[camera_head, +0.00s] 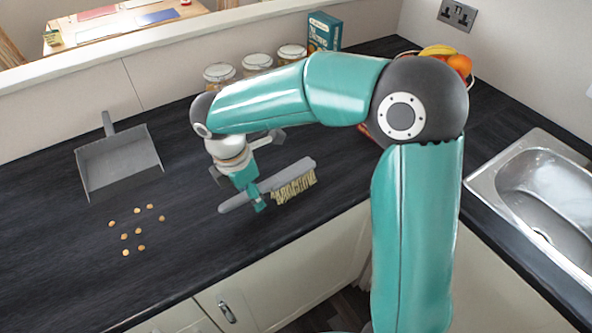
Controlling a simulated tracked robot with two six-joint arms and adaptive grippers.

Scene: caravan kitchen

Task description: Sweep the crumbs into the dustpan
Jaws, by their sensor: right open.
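A grey brush (289,175) with pale bristles lies at a slant near the front of the dark counter, its handle towards the left. My right gripper (252,196) is open and low over the brush handle; one finger shows in front of it. Whether the fingers touch the handle is unclear, and part of the handle is hidden. Several tan crumbs (138,233) lie scattered on the counter left of the brush. A grey dustpan (118,162) lies behind the crumbs, its handle pointing to the back and its open edge facing them. My left gripper is out of view.
Several glass jars (220,74) and a teal box (324,32) stand along the back wall. Fruit (459,63) sits in the back corner, partly behind my right arm. A metal sink (545,200) is at the right. The counter's left part around the crumbs is clear.

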